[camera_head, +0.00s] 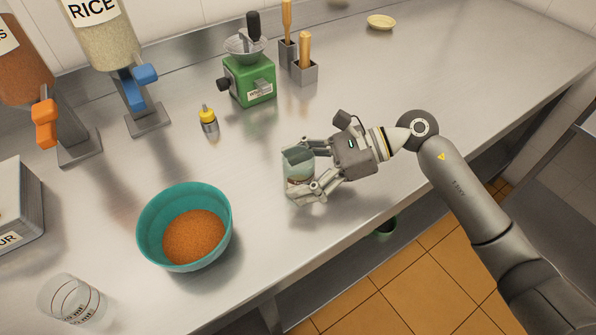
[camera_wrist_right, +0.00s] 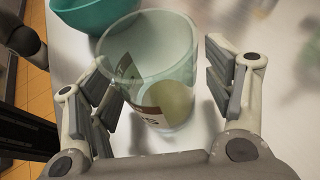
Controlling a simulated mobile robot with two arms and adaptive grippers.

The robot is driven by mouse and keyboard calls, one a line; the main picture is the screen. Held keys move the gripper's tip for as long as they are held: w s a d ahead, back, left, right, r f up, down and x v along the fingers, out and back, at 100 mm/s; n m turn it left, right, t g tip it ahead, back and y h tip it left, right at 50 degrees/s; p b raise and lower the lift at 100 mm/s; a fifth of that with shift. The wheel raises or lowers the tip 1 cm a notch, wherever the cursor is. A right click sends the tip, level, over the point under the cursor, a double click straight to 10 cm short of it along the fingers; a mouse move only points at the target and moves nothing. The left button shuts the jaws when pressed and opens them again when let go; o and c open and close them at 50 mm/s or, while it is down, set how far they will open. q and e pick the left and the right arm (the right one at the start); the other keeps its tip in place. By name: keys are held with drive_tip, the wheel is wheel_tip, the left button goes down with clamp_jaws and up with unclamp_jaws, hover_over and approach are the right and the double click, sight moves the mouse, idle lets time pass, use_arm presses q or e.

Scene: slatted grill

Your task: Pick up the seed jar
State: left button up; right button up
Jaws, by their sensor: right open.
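The seed jar (camera_wrist_right: 152,62) is a clear, greenish glass jar with a partly hidden brown and white label and something pale low inside. It stands between the fingers of my right gripper (camera_wrist_right: 162,88) in the right wrist view. In the head view the jar (camera_head: 299,166) is partly covered by the right gripper (camera_head: 302,172), which reaches in from the right. The fingers are open, one on either side of the jar. I cannot tell whether either pad touches it. My left gripper is not in view.
A teal bowl (camera_head: 150,226) of orange grains stands left of the jar. A small yellow-capped bottle (camera_head: 209,122) and a green grinder (camera_head: 248,88) stand behind. A measuring cup (camera_head: 75,300) is at front left.

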drive_tip(key=c, duration=1.3)
drive_tip(key=shift+o, duration=0.2)
